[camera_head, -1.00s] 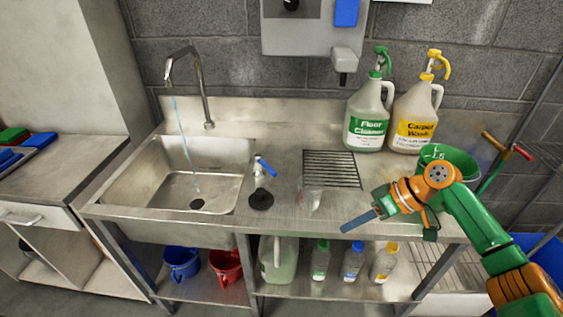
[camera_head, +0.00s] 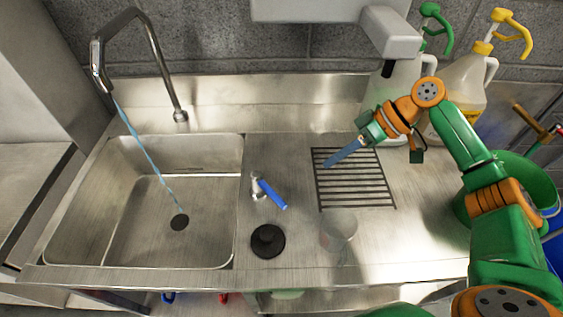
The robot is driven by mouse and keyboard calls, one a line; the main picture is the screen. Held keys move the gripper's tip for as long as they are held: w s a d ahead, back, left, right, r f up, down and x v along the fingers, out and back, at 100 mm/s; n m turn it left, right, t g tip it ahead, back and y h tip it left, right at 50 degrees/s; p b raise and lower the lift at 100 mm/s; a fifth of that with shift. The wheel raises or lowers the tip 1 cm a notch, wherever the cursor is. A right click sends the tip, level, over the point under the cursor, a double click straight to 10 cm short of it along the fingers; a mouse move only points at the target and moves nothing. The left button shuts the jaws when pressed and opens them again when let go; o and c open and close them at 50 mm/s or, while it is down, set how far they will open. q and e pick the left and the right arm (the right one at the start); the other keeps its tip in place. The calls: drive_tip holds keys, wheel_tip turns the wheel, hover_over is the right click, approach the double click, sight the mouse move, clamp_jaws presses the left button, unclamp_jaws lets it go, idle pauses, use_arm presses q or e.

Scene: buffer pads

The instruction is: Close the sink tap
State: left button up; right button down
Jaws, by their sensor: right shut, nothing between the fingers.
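The sink tap's curved steel spout (camera_head: 150,45) stands behind the sink basin (camera_head: 130,240). A thin blue stream of water (camera_head: 145,150) runs from it down to the drain. The tap handle (camera_head: 270,194), blue on a small metal base, sits on the counter right of the basin, its blue lever pointing toward the lower right. My right gripper (camera_head: 333,163) is shut and empty, above the drain grille, to the right of the handle and apart from it. My left gripper is not in view.
A black plug (camera_head: 268,241) and a clear glass (camera_head: 338,232) stand on the counter in front of the handle and grille (camera_head: 355,190). A wall dispenser (camera_head: 390,35) hangs above. Two spray-top jugs and a green bucket (camera_head: 515,190) stand at the right.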

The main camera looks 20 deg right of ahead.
sight(270, 192)
drive_tip(key=x, duration=0.2)
drive_tip(key=s+p+x, duration=0.1)
drive_tip(key=x, duration=0.2)
drive_tip(key=p+x, duration=0.1)
drive_tip(key=x, duration=0.2)
drive_tip(key=shift+s+a, duration=0.2)
drive_tip(key=shift+a, duration=0.25)
drive_tip(key=a+p, duration=0.3)
drive_tip(key=shift+s+a, duration=0.15)
drive_tip(key=shift+s, duration=0.2)
drive_tip(key=shift+s+a, duration=0.35)
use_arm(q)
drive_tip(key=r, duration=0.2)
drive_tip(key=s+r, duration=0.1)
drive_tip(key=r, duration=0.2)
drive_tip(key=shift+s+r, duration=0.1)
use_arm(e)
drive_tip(key=shift+w, duration=0.1)
drive_tip(key=shift+f, duration=0.1)
drive_tip(key=shift+w, duration=0.1)
